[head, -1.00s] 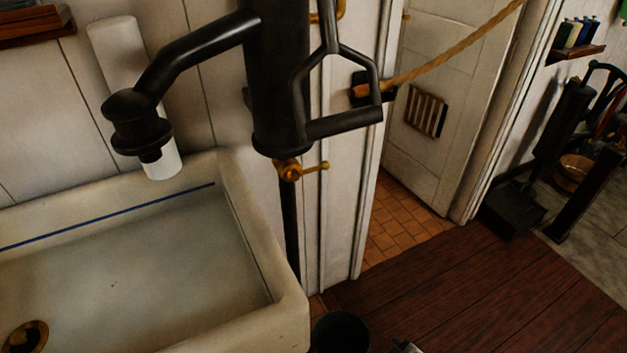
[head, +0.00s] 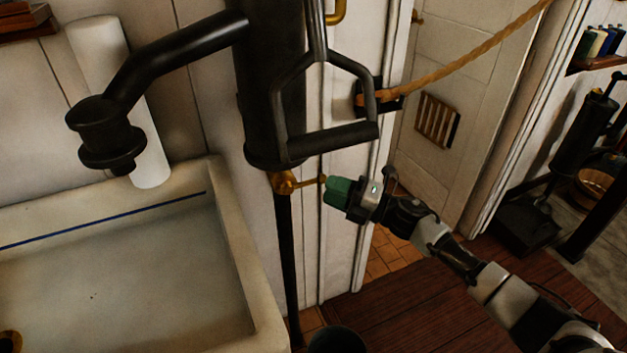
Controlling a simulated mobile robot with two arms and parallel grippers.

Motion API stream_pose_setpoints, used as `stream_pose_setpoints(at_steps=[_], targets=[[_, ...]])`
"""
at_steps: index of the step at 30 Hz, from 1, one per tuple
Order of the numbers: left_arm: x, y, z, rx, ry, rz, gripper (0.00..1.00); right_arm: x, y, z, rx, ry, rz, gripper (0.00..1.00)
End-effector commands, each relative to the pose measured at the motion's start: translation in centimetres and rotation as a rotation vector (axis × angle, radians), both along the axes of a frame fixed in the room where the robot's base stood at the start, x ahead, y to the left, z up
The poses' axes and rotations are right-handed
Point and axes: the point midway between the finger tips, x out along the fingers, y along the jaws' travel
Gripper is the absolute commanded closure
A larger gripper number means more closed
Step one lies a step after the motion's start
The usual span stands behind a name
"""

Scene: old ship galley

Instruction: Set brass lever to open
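The brass lever (head: 310,182) sticks out to the right from a small brass valve (head: 283,183) on the pipe under the black pump body. It lies about level. My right gripper (head: 328,190), with green fingers, comes in from the lower right. Its fingertips are at the free right end of the lever, and the tip is hidden behind or between them. I cannot tell whether the fingers are closed on it. My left gripper is not in view.
The pump's black D-shaped handle (head: 335,142) hangs just above my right gripper. A stone sink (head: 240,280) stands at the left. A dark bucket (head: 337,341) is on the floor below. A rope (head: 470,59) crosses the doorway.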

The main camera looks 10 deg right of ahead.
Motion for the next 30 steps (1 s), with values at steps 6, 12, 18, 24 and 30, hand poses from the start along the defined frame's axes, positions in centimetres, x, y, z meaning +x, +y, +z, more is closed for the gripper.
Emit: stream_pose_setpoints(at_steps=[6,12,18,24,30], targets=[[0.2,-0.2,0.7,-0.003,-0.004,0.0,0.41,2.0,3.0,0.6,0.003,0.001,-0.001,0.61],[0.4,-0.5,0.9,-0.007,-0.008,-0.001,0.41,2.7,4.0,0.7,0.001,0.002,-0.002,0.61],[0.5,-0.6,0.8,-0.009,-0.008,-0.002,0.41,2.7,4.1,0.6,0.001,0.002,-0.003,0.61],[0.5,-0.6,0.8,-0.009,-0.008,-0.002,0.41,2.7,4.1,0.6,0.002,0.002,-0.003,0.81],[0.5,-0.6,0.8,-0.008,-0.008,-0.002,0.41,2.7,4.1,0.6,0.002,0.003,-0.003,1.0]])
